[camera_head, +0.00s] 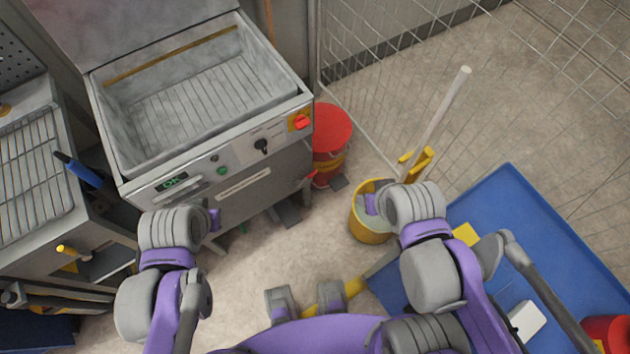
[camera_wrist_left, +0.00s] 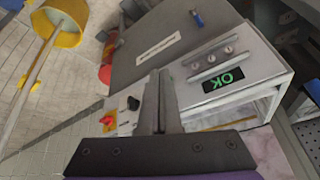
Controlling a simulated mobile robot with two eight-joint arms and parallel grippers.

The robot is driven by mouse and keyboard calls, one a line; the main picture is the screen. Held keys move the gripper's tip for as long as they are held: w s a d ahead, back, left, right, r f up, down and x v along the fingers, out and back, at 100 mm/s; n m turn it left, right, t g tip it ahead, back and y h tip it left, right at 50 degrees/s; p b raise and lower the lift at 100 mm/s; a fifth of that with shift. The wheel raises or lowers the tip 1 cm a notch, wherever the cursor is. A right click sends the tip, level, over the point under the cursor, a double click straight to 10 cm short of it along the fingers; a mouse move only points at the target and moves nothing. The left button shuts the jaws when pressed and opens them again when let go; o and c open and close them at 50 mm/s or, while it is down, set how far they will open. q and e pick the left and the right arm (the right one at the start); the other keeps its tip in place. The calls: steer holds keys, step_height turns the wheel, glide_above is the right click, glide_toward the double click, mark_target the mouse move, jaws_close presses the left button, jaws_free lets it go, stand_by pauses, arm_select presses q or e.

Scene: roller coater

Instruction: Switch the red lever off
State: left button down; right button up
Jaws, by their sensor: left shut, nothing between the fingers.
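The red lever (camera_head: 301,122) sits on a yellow plate at the right end of the grey machine's front panel (camera_head: 230,160). It also shows in the left wrist view (camera_wrist_left: 107,120), left of the fingers. My left gripper (camera_wrist_left: 158,78) is shut and empty, its two fingers together in front of the panel. In the head view the left wrist is below and left of the lever, clear of it, and its fingers are mostly hidden. My right gripper (camera_head: 373,204) is largely hidden by its wrist, above a yellow bucket.
A black knob (camera_head: 262,146) and a green OK display (camera_head: 172,183) share the panel. A red bucket (camera_head: 332,140) stands right of the machine. A yellow mop bucket (camera_head: 362,232) and a blue mat (camera_head: 530,220) lie farther right. A wire fence (camera_head: 400,50) runs behind.

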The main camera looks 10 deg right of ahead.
arm_select(q)
steer(key=w+d+f+m+t+b, duration=0.1)
steer(key=w+d+f+m+b, duration=0.5)
steer(key=w+f, duration=0.35)
steer(key=w+d+f+m+b, duration=0.3)
steer(key=w+d+f+m, duration=0.4)
steer(key=f, duration=0.4)
steer(key=m+t+b, duration=0.3)
steer(key=m, duration=1.2)
glide_toward(308, 177)
steer(key=d+f, duration=0.4)
steer(key=shift+s, duration=0.45)
arm_select(e)
step_height(308, 177, down, 15)
steer(key=s, duration=0.1)
steer(key=shift+g, duration=0.3)
arm_select(q)
steer(key=shift+w, duration=0.1)
steer(key=w+a+f, duration=0.1)
steer(key=w+f, duration=0.2)
steer(key=w, duration=0.4)
steer(key=shift+a+f+b, duration=0.2)
steer(key=shift+a+b, duration=0.1)
arm_select(e)
steer(key=shift+f, duration=0.55)
